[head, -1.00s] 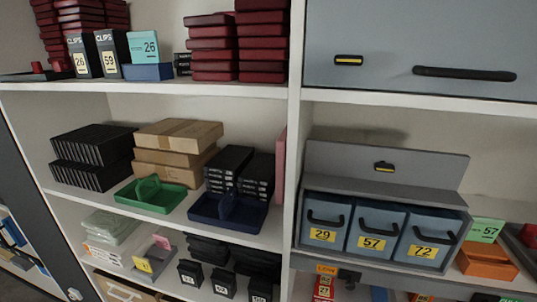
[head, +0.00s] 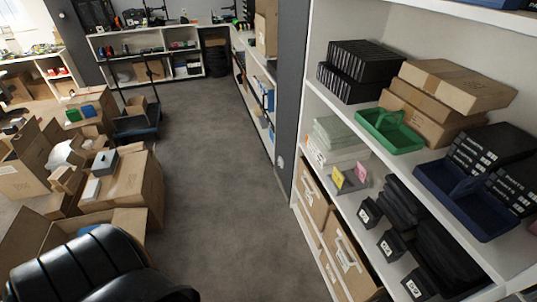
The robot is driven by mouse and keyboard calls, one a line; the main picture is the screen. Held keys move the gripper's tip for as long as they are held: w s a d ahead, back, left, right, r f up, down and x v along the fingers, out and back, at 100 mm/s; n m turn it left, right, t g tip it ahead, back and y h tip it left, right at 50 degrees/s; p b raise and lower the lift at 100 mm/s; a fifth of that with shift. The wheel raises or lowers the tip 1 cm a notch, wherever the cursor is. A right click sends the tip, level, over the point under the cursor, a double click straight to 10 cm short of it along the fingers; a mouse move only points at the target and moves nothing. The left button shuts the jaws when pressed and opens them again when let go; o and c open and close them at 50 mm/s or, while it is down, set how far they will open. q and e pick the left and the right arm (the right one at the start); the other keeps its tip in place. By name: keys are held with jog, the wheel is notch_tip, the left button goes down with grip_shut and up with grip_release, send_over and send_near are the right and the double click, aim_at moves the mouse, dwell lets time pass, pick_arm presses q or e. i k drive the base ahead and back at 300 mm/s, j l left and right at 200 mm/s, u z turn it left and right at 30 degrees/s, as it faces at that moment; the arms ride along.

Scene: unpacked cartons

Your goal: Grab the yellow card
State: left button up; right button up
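A small yellow card (head: 338,177) stands upright on the lower shelf of the white shelving unit at the right in the head view. It sits at the left of a small grey holder (head: 350,184), with a pink card (head: 361,172) to its right. Neither of my grippers is in view.
A pale stack (head: 338,138) lies behind the cards, and small black boxes (head: 370,212) stand to the right. A green tray (head: 389,130) is on the shelf above. Open cartons (head: 125,185) and a black chair (head: 85,268) stand at the left. The grey floor (head: 225,190) between is clear.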

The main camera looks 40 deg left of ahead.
aim_at(337, 177)
jog(key=u, duration=0.4)
jog(key=i+j+z, duration=0.1)
jog(key=z, duration=0.6)
jog(key=i+j+z, duration=0.15)
jog(key=j+z, duration=0.2)
jog(key=j, duration=0.35)
jog(key=i+j+z, duration=0.1)
jog(key=j+z, duration=0.25)
jog(key=j, duration=0.35)
jog(key=j+z, duration=0.35)
jog(key=j, duration=1.1)
jog(key=k+j, duration=0.1)
jog(key=j, duration=0.65)
jog(key=j+z, duration=0.1)
jog(key=j, duration=0.6)
jog(key=k+j, duration=0.15)
jog(key=j, duration=0.6)
